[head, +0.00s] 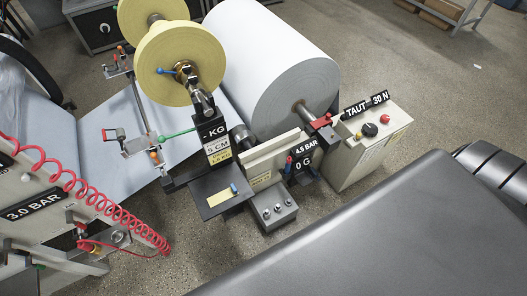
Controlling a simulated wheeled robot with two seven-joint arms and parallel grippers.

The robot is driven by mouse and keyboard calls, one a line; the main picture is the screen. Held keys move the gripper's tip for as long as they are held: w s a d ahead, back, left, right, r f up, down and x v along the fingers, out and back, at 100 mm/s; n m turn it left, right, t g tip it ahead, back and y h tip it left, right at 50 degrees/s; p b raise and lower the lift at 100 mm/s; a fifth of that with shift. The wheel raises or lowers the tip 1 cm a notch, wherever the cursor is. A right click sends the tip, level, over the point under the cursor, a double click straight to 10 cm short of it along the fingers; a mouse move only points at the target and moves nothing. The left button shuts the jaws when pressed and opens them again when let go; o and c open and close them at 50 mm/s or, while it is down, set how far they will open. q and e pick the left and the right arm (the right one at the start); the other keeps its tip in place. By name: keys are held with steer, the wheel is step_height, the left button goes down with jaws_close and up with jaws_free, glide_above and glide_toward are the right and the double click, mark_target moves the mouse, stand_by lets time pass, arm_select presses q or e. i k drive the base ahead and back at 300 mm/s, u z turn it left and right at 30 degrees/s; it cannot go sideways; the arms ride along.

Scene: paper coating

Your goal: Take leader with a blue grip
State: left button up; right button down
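A small yellow strip (220,198) lies on a black plate (205,208) at the front of the machine, near the middle of the head view. A small blue piece (234,188) sits at its right end; it looks like a blue grip on the leader, but it is too small to be sure. Neither of my grippers is in view.
A large white paper roll (265,65) and a yellow roll (168,62) stand behind the plate. A control box (370,140) is to the right. A red coiled hose (95,200) hangs at left by a 3.0 BAR unit (35,207).

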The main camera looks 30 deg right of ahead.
mark_target(228, 193)
steer(key=z, duration=3)
steer(key=i, duration=1.7)
steer(key=u, duration=3)
